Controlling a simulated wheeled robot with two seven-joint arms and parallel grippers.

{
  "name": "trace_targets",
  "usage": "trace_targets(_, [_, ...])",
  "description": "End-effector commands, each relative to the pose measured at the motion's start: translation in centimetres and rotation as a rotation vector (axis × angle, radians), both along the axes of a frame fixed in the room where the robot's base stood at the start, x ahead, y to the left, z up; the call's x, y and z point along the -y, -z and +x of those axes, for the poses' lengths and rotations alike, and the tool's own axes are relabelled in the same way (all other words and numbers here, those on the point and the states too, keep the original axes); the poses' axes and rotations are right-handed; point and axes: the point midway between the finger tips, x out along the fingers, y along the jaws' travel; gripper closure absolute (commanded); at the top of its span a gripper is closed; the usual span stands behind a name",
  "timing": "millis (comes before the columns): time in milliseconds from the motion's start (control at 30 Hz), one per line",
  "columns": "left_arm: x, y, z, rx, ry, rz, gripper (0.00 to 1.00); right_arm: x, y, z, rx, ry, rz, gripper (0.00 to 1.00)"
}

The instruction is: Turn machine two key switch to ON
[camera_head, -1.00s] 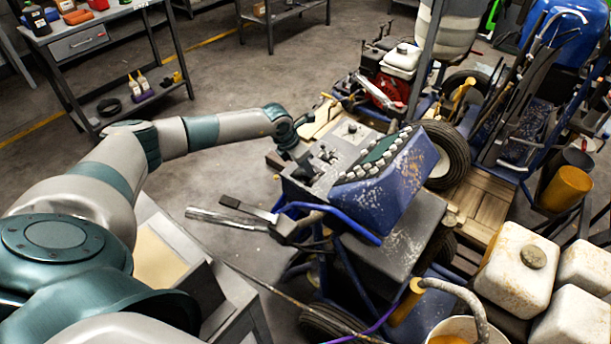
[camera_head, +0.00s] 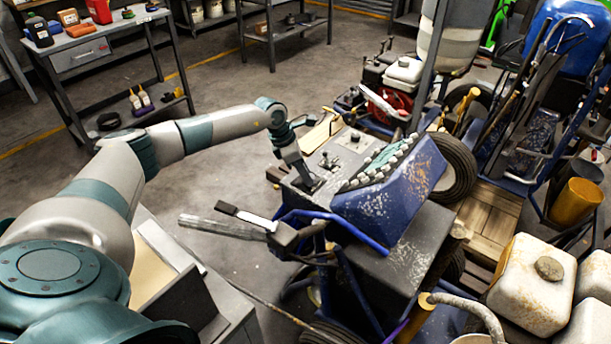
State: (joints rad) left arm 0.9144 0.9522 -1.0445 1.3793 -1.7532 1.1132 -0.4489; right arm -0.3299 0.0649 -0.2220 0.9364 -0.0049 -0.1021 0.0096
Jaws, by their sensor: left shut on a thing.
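The blue line striper (camera_head: 385,205) stands in the middle with a slanted, button-lined console. Its grey switch panel (camera_head: 345,150) lies flat beside the console, to its left. My left gripper (camera_head: 309,184) points down onto the near left part of this panel, shut on a small dark part there. The gripper hides most of that part, so I cannot make out the key switch or its position. My right gripper is not in view.
A handlebar (camera_head: 225,226) sticks out left from the machine, below my left arm. White jugs (camera_head: 533,283) stand at the lower right. A workbench (camera_head: 95,45) with bottles stands at the upper left. Open floor lies between.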

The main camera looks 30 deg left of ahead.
Motion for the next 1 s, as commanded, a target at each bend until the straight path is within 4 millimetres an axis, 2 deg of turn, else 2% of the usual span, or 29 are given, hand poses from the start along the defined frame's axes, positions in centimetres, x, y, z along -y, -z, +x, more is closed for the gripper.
trace_targets(300, [-0.1,-0.1,0.0,0.001,0.001,0.001,0.96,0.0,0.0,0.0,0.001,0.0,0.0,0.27])
trace_targets(333, [-0.1,-0.1,0.0,0.001,0.001,0.001,0.72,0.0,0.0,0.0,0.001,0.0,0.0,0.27])
trace_targets(400, [-0.1,-0.1,0.0,0.001,0.001,0.001,0.55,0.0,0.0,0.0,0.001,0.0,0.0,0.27])
trace_targets(767, [-0.1,-0.1,0.0,0.0,0.0,0.0,0.55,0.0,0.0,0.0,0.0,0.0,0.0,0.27])
trace_targets(1000, [-0.5,-1.5,-0.4,0.003,-0.001,0.0,0.55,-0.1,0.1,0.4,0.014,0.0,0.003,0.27])
